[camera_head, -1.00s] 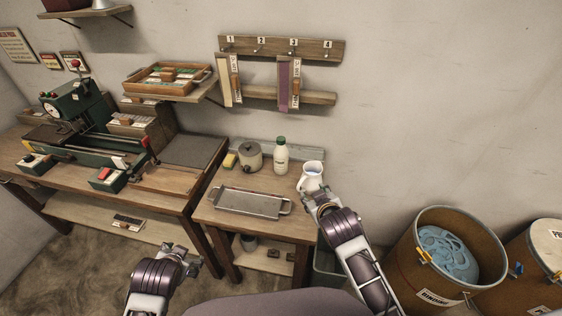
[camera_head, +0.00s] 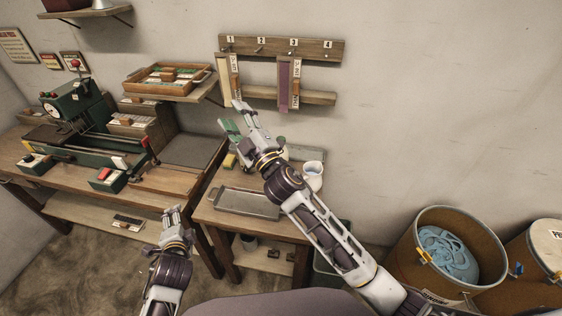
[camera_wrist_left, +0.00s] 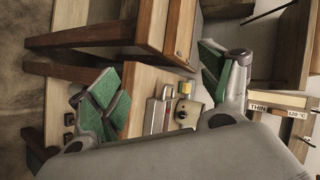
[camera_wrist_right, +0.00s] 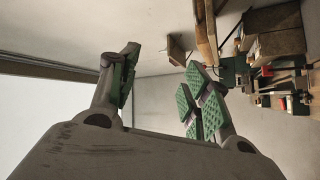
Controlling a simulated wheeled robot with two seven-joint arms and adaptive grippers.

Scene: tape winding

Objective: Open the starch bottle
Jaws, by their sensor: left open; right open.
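The starch bottle, white with a green cap in the earlier head view, is hidden now behind my right arm. My right gripper (camera_head: 232,116) is raised above the back of the small table, pointing up and left toward the wall rack. Its green-padded fingers are spread and empty in the right wrist view (camera_wrist_right: 163,88). My left gripper (camera_head: 170,220) is low, in front of the gap between the two tables. Its fingers are apart with nothing between them in the left wrist view (camera_wrist_left: 158,88).
The small table (camera_head: 206,216) holds a metal tray (camera_head: 243,203), a yellow sponge (camera_head: 229,161) and a white jug (camera_head: 312,170). A grey pot shows in the left wrist view (camera_wrist_left: 187,113). The wall rack (camera_head: 310,97) hangs above. Barrels (camera_head: 430,270) stand at the right.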

